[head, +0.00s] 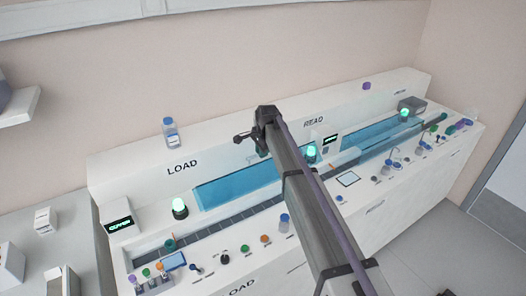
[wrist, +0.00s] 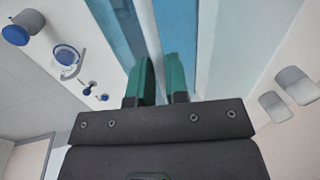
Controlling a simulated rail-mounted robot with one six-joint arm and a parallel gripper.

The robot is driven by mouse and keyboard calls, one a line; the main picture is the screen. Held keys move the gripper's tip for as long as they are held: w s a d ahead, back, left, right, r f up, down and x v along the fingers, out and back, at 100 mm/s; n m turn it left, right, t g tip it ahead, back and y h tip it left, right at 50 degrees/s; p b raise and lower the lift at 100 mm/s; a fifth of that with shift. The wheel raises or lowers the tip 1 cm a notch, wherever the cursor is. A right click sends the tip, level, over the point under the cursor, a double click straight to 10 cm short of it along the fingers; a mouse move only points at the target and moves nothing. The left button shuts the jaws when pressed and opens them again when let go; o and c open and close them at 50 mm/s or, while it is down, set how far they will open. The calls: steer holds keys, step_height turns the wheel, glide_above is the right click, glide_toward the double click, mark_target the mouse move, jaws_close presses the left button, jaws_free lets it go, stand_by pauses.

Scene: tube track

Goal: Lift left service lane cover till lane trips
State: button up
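The left service lane cover (head: 225,192) is a long translucent blue panel on the LOAD side of the bench in the head view. It appears down, and my arm crosses in front of its right end. Blue panelling also shows beyond my fingers in the wrist view (wrist: 115,30), but I cannot tell which cover it is. My gripper (wrist: 160,78) has two green fingertips with a narrow gap between them and nothing seen held. In the head view my gripper is mostly hidden by my arm. Contact with a cover cannot be made out. A green lamp (head: 180,208) is lit by the left lane.
A second blue cover (head: 375,132) lies on the READ side. Further green lamps glow at the middle (head: 311,153) and right (head: 404,115). Several knobs and capped tubes line the front ledge. A blue-capped bottle (head: 171,132) stands on the back ledge.

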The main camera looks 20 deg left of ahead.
steer(key=o, duration=0.4)
